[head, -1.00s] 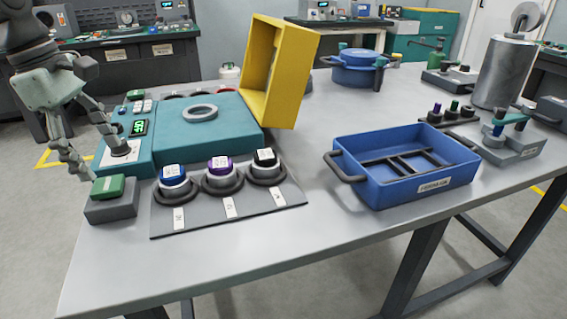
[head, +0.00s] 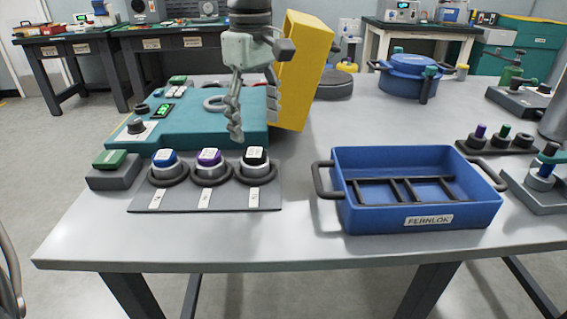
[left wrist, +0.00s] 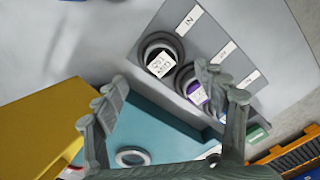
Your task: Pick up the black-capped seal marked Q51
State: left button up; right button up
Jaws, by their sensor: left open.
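The black-capped seal (head: 255,158) stands upright at the right end of a row of three on a grey tray (head: 150,203). Its white label is too small to read surely. A purple-capped seal (head: 209,158) is in the middle and a blue-capped seal (head: 166,159) at the left. My left gripper (head: 255,128) is open and empty, pointing down, above and behind the black-capped seal. In the left wrist view the black-capped seal (left wrist: 160,64) shows beyond the open fingers (left wrist: 162,80), and the purple cap is partly hidden by one finger. My right gripper is not in view.
A teal test machine (head: 190,135) with a raised yellow lid (head: 305,75) stands behind the seals, close to my gripper. A blue handled tray (head: 425,222) stands at the right, with bare table between.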

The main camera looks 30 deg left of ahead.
aim_at(255, 152)
pick_arm(q)
jog(key=shift+f, duration=0.4)
jog(key=f, duration=0.4)
jog(key=shift+s+a, duration=0.1)
jog(key=shift+a, duration=0.2)
notch_tip(255, 152, down, 2)
jog(key=shift+a+f+p, duration=0.1)
jog(key=shift+f+p, duration=0.1)
jog(key=shift+p, duration=0.15)
jog(key=shift+f, duration=0.25)
jog(key=c, duration=1.5)
jog(key=shift+c, duration=0.4)
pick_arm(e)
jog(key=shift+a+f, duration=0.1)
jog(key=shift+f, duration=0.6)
pick_arm(q)
jog(key=shift+r, duration=0.1)
